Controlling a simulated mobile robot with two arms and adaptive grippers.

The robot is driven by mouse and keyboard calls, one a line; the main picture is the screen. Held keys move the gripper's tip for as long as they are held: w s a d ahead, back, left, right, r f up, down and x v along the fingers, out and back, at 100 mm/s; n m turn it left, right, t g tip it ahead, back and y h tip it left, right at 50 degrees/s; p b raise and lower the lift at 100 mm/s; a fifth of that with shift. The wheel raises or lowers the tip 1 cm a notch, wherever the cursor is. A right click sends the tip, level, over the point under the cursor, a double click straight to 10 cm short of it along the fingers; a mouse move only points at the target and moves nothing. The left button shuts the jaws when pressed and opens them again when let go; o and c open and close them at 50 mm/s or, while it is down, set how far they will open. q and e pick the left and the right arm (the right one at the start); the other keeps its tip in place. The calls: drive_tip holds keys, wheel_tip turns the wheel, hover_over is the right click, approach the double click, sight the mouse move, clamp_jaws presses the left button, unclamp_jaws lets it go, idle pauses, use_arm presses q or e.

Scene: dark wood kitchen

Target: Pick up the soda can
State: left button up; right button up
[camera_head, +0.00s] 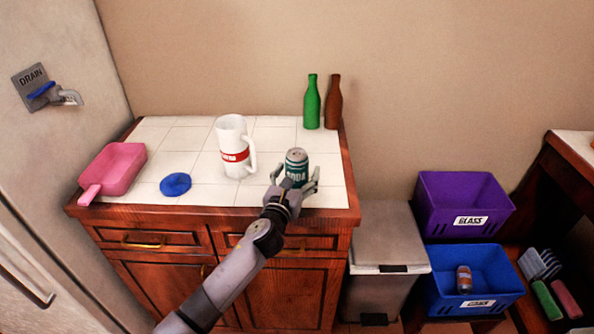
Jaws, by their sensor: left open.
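A dark green soda can (296,163) stands upright on the white tiled counter, near its front right part. My left gripper (295,182) reaches in from the front with its fingers open on either side of the can's lower part. The fingers hide some of the can's base, and I cannot tell whether they touch it. My right gripper is not in view.
A white pitcher (232,148) stands just left of the can. A green bottle (312,104) and a brown bottle (333,103) stand behind it. A blue lid (175,184) and pink dustpan (113,170) lie left. Purple (464,204) and blue bins (497,287) are at right.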

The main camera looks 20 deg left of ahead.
use_arm(q)
drive_tip(key=shift+c, duration=0.4)
drive_tip(key=c, duration=1.2)
